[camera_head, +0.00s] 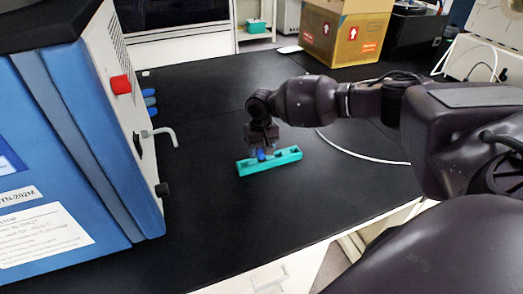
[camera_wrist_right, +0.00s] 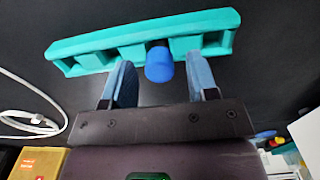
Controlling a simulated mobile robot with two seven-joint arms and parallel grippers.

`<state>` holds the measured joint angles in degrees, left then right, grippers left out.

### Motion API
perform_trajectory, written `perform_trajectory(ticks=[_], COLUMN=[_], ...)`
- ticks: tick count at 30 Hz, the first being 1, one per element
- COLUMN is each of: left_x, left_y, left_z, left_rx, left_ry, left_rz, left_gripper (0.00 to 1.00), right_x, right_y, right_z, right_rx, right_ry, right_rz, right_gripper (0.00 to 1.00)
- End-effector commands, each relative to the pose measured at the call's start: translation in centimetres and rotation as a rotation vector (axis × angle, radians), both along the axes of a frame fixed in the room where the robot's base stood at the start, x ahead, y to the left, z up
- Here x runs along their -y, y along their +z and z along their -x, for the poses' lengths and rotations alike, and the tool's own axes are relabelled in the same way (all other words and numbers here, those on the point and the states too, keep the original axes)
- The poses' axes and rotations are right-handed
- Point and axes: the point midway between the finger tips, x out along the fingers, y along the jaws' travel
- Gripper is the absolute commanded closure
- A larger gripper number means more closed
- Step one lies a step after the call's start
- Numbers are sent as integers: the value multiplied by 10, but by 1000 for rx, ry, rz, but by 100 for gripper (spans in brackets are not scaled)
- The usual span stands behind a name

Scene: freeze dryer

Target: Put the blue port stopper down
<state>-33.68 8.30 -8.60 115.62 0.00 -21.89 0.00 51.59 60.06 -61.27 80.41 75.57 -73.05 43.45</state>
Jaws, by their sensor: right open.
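The blue port stopper (camera_head: 261,155) is at the teal slotted holder (camera_head: 284,159) on the black bench. In the right wrist view the stopper (camera_wrist_right: 159,65) stands against the near side of the teal holder (camera_wrist_right: 100,43), at one of its slots; I cannot tell how deep it sits. My right gripper (camera_head: 262,150) is right above the holder. In the right wrist view its two blue-grey fingers (camera_wrist_right: 160,75) are open, one on each side of the stopper, with gaps between. My left gripper is not in view.
A cardboard box (camera_head: 345,35) is at the back. A white cable (camera_head: 360,153) lies right of the holder. The bench front is clear.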

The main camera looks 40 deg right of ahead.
Motion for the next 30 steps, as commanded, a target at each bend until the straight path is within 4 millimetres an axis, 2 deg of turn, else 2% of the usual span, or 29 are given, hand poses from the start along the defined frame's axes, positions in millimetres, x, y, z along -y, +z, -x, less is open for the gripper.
perform_trajectory(ticks=[8, 16, 22, 30], left_x=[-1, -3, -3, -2], left_y=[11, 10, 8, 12], left_z=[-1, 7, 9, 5], left_rx=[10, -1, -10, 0], left_ry=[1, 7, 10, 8], left_rz=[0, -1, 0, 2], left_gripper=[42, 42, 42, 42], right_x=[1, 0, 0, 0], right_y=[51, 97, 114, 117], right_z=[-1, 0, 0, 0], right_rx=[6, 4, 2, 1], right_ry=[-1, 0, 0, 0], right_rz=[-1, 0, 0, 0], right_gripper=[47, 47, 47, 47])
